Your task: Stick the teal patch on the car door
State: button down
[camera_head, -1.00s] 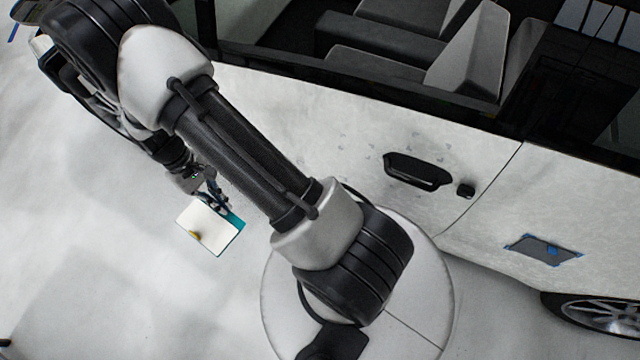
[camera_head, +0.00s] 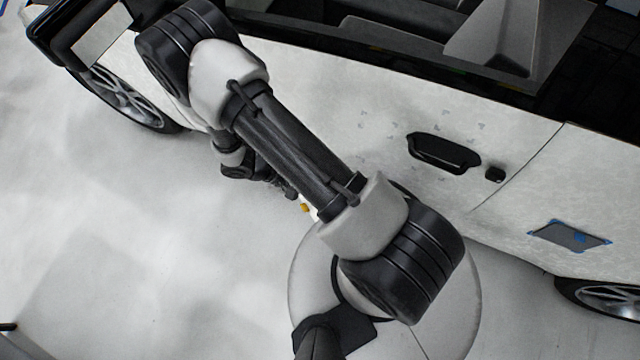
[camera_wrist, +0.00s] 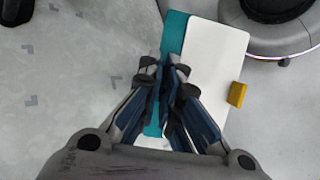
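The teal patch (camera_wrist: 175,32) carries a white sheet (camera_wrist: 215,65) over most of its face, with a yellow tab (camera_wrist: 238,94) at the right edge. In the wrist view my gripper (camera_wrist: 166,76) is closed on its bare teal strip. The car door (camera_head: 375,95) is white, with a black handle (camera_head: 443,153) and small grey corner marks left of it. These marks also show on the door (camera_wrist: 70,75) in the wrist view, left of the patch, which is apart from them. In the head view my arm hides most of the patch; the yellow tab (camera_head: 305,208) shows.
A grey panel with blue corners (camera_head: 570,236) is on the car's right-hand part, above a wheel (camera_head: 605,298). A side mirror (camera_head: 85,35) and front wheel (camera_head: 125,98) are at upper left. The floor (camera_head: 130,240) at left is clear.

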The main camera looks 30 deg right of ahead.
jog(key=w+d+f+n+t+h+b, duration=0.2)
jog(key=w+f+n+t+h+b, duration=0.2)
jog(key=f+t+h, duration=0.45)
jog(key=w+d, duration=0.4)
jog(key=d, duration=0.1)
jog(key=shift+d+t+h, duration=0.25)
jog(key=shift+t+h, duration=0.1)
jog(key=shift+t, duration=0.1)
jog(key=shift+w+d+r, duration=0.1)
jog(key=shift+w+d, duration=0.35)
dwell(1.7)
jog(key=c, duration=1.7)
grip_release()
